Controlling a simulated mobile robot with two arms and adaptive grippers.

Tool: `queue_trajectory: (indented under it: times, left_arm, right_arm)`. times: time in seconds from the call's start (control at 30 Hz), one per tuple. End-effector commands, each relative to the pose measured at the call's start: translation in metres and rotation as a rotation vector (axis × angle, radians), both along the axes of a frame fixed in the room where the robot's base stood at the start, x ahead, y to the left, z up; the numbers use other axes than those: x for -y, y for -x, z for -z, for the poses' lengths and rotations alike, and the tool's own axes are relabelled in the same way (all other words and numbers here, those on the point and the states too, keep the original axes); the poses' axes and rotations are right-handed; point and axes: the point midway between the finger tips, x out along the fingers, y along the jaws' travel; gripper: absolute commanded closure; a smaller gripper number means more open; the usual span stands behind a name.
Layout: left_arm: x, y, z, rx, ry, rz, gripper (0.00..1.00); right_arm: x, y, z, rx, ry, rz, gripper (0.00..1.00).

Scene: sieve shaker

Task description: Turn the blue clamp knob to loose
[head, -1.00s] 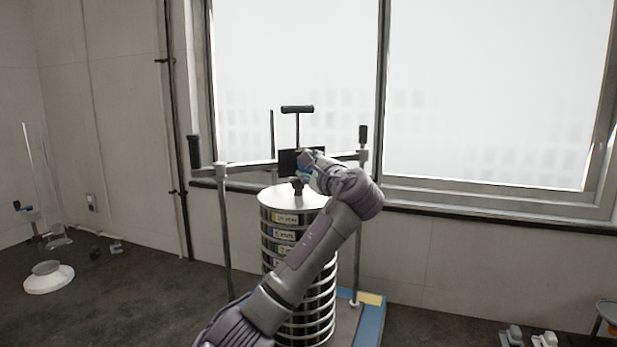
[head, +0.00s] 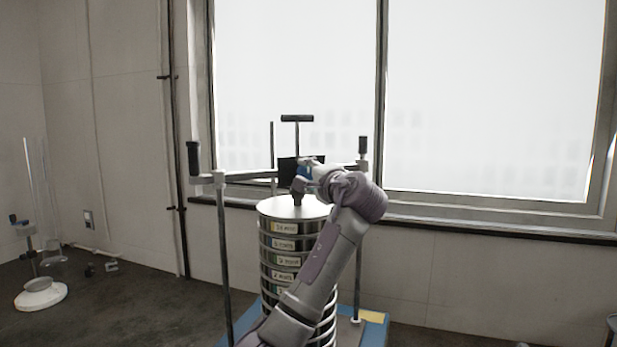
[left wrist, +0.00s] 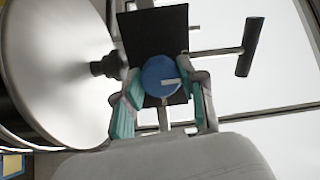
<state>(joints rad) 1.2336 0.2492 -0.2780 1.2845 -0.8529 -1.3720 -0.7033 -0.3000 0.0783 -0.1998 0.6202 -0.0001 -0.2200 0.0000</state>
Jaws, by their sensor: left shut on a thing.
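The blue clamp knob (left wrist: 163,76) is a round ball with a pale mark on its face, in front of a black square plate (left wrist: 153,33). My left gripper (left wrist: 164,90) has its teal-padded fingers on both sides of the knob and is shut on it. In the head view the knob (head: 304,171) is a small blue patch, mostly hidden by my left gripper (head: 307,176), above the lid of the sieve stack (head: 284,262). My right gripper is in neither view.
The shaker's upright posts (head: 223,262) and black-handled crossbar (head: 247,177) stand around the stack. A black T-handle (head: 297,118) rises behind the knob. A dark fitting (left wrist: 109,66) sits on the lid. A white-based stand (head: 40,293) is far left on the floor.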

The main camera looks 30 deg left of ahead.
Motion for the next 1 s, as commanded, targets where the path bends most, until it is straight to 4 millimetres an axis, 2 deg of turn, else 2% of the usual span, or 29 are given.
queue_trajectory:
  times: [0.33, 0.37, 0.5, 0.83, 1.0]
  left_arm:
    - [0.0, 0.0, 0.001, 0.003, 0.006, 0.001, 0.94]
    - [0.0, 0.0, 0.001, 0.003, 0.006, 0.001, 0.58]
    - [0.0, 0.0, 0.001, 0.003, 0.005, 0.001, 0.34]
    - [0.001, 0.001, 0.001, 0.003, 0.003, 0.0, 0.34]
    - [0.018, 0.009, 0.002, 0.003, 0.002, 0.003, 0.34]
  right_arm:
    - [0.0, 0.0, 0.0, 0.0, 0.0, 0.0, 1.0]
    - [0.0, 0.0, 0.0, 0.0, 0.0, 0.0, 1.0]
    - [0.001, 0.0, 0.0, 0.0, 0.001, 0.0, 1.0]
    - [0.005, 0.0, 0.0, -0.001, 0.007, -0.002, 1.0]
    - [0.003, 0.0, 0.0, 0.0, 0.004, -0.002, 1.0]
